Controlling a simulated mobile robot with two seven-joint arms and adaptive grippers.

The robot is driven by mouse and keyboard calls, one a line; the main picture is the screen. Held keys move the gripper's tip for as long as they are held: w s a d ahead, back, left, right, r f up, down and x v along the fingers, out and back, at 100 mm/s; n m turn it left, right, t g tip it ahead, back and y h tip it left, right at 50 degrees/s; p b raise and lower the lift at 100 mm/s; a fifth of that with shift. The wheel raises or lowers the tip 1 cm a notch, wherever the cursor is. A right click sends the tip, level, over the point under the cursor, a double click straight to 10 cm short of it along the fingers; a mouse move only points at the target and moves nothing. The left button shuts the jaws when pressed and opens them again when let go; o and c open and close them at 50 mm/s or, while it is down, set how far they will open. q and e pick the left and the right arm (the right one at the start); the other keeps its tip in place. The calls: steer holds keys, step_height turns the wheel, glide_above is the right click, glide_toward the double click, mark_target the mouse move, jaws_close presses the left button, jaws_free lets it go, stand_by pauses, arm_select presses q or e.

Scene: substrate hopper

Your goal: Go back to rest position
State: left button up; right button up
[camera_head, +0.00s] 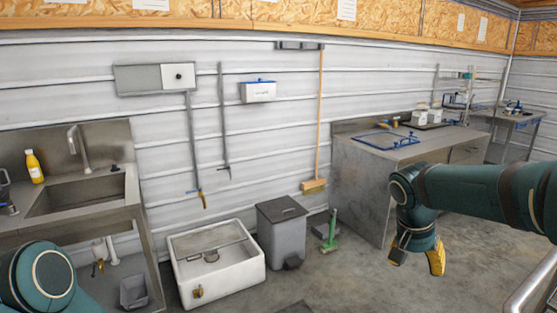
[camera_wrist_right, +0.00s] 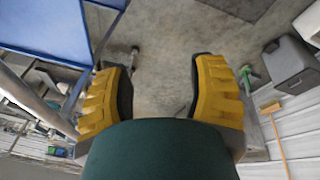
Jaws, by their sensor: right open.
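My right arm comes in from the right in the head view. My right gripper (camera_head: 417,259) hangs with its yellow fingers pointing down over the concrete floor, in front of the grey metal counter (camera_head: 362,190). In the wrist view, the gripper (camera_wrist_right: 155,78) has its two yellow ribbed fingers spread wide apart. Nothing is between them but bare floor farther off. A teal joint of my left arm shows at the lower left corner of the head view. The left gripper itself is out of sight.
A white floor basin (camera_head: 247,277), a grey bin (camera_head: 283,228) and a green-handled brush (camera_head: 331,232) stand along the wall. A steel sink (camera_head: 82,192) is at the left. A metal rail (camera_head: 535,283) is at the lower right. The middle floor is clear.

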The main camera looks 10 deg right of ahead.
steer(key=a+f+n+y, duration=0.2)
steer(key=a+f, duration=0.5)
steer(key=f, duration=0.3)
steer(key=a+f+n+y, duration=0.25)
steer(key=a+f, duration=0.35)
steer(key=f, duration=0.4)
steer(key=s+a+f+n+y, duration=0.1)
steer(key=s+a+f, duration=0.4)
steer(key=s+f, duration=0.2)
steer(key=s+a+f+n+y, duration=0.1)
steer(key=s+a+f, duration=0.5)
steer(key=f, duration=0.3)
steer(key=shift+s+a+f+t+y, duration=0.25)
steer(key=shift+s+t+y, duration=0.15)
steer(key=shift+s, duration=0.3)
steer(key=shift+d, duration=0.1)
steer(key=shift+c, duration=1)
steer(key=shift+d, duration=0.15)
